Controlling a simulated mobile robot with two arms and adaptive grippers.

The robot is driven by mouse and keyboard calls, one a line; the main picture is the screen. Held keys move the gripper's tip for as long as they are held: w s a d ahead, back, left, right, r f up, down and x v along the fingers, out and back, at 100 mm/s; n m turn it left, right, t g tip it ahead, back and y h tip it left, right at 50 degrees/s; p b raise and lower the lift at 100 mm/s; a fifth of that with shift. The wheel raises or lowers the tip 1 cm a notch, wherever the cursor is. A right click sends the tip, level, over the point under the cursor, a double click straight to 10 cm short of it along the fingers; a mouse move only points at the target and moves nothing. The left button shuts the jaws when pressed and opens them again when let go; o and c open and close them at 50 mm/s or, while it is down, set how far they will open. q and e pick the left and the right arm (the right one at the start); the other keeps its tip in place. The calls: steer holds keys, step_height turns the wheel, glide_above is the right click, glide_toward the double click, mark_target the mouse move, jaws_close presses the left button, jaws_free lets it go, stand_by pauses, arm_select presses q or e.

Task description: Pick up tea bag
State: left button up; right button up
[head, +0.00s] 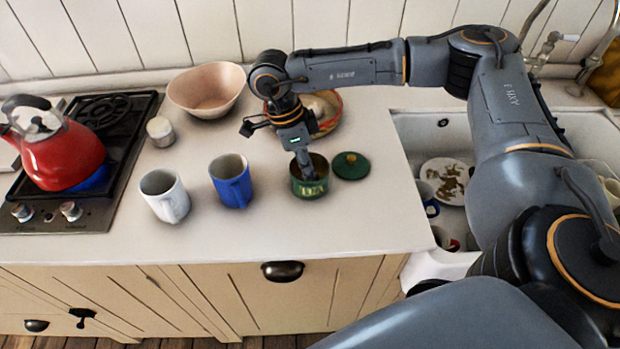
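A green tin (309,187) stands open on the counter, and its green lid (351,165) lies on the counter just right of it. My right gripper (308,172) points down with its fingertips at or inside the tin's mouth. The fingers are small and partly hidden, so I cannot tell whether they are open or shut. No tea bag can be made out; the inside of the tin is mostly hidden. My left gripper is not in view.
A blue mug (231,183) and a white mug (164,196) stand left of the tin. A pink bowl (207,91) and a patterned bowl (327,104) are behind. A red kettle (62,152) sits on the stove. The sink (437,127) holding dishes is at right.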

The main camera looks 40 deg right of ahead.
steer(key=c, duration=0.3)
step_height(320, 180, up, 9)
steer(key=shift+a+f+b, duration=0.1)
steer(key=shift+b, duration=0.9)
jaws_close()
steer(key=shift+r, duration=0.65)
